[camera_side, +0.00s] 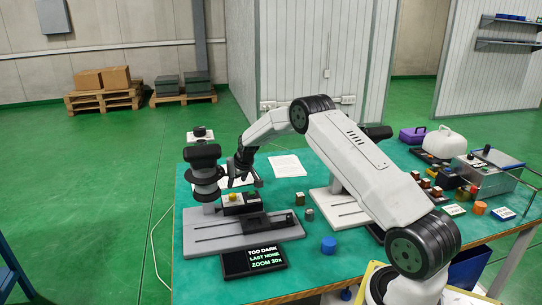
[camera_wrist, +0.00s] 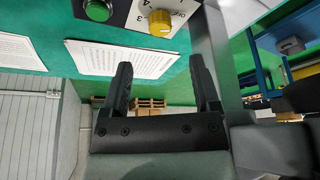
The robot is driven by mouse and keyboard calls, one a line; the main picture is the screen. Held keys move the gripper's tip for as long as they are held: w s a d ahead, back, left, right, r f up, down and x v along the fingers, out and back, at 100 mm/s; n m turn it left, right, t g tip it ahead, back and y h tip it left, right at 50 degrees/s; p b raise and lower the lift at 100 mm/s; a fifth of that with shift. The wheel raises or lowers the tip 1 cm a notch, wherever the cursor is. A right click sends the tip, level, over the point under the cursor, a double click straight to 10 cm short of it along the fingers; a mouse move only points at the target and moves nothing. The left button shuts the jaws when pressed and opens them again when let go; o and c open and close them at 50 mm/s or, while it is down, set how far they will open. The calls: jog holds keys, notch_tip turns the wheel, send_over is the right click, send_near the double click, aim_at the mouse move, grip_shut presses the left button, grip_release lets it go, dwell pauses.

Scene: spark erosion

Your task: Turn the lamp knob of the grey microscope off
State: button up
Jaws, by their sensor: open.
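The grey microscope (camera_side: 203,172) stands at the left end of the green table on a slotted grey base (camera_side: 205,238). A yellow knob (camera_side: 233,197) sits on the dark box beside its column. In the wrist view the yellow knob (camera_wrist: 160,22) is at the top, on a pale dial plate with the numbers 3 and 4 readable. A green button (camera_wrist: 98,10) is left of it. My gripper (camera_side: 240,178) is open and empty, above the knob and apart from it. In the wrist view my gripper (camera_wrist: 162,68) has its two dark fingers spread below the knob.
A small display (camera_side: 254,261) in front of the base reads TOO DARK, LAST NONE, ZOOM 30x. A white-based stand (camera_side: 340,211) is partly behind my arm. A paper sheet (camera_side: 287,165) lies at the back.

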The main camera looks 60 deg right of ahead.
aim_at(233, 195)
jog(key=shift+f, duration=0.15)
jog(key=shift+x, duration=3.75)
grip_shut()
